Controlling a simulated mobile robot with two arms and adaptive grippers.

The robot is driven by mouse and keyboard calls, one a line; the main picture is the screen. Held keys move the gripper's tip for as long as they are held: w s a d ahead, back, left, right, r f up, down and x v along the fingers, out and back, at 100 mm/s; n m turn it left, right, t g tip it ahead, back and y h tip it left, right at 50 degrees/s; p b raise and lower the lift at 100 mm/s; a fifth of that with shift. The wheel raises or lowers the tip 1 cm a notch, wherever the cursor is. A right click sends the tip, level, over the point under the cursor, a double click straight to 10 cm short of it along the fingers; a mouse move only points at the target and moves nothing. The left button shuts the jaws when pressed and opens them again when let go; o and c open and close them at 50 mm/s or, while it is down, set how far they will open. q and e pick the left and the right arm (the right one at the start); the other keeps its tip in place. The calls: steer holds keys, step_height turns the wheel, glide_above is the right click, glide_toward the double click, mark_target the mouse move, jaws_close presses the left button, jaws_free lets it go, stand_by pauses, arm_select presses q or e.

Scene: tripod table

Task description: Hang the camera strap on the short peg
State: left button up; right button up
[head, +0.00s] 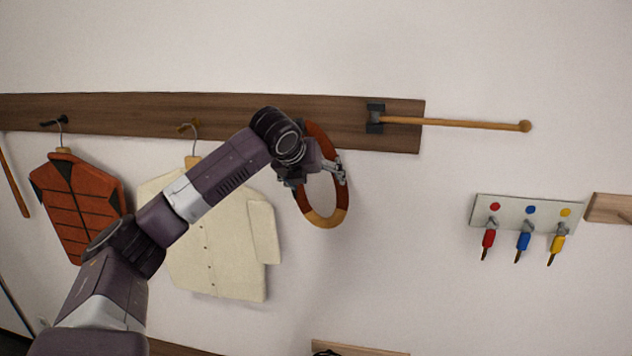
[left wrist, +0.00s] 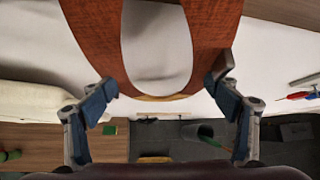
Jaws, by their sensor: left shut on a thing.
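The camera strap (head: 325,216) is a closed orange-brown loop with a lighter tan lower end. My left gripper (head: 334,172) is shut on the strap. In the left wrist view the strap (left wrist: 215,40) fills the upper middle, between the fingers of my left gripper (left wrist: 167,95). A long wooden rod (head: 460,123) with a ball end comes out of a dark bracket (head: 375,118) at the rail's right end. I cannot make out a bare short peg; my arm covers part of the rail.
A red jacket (head: 78,205) and a cream jacket (head: 215,245) hang from the rail at left, the cream one partly behind my arm. A pale board (head: 510,212) with red, blue and yellow tools is at right. The wall between the strap and the board is clear.

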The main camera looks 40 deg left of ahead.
arm_select(q)
steer(key=o, duration=1.2)
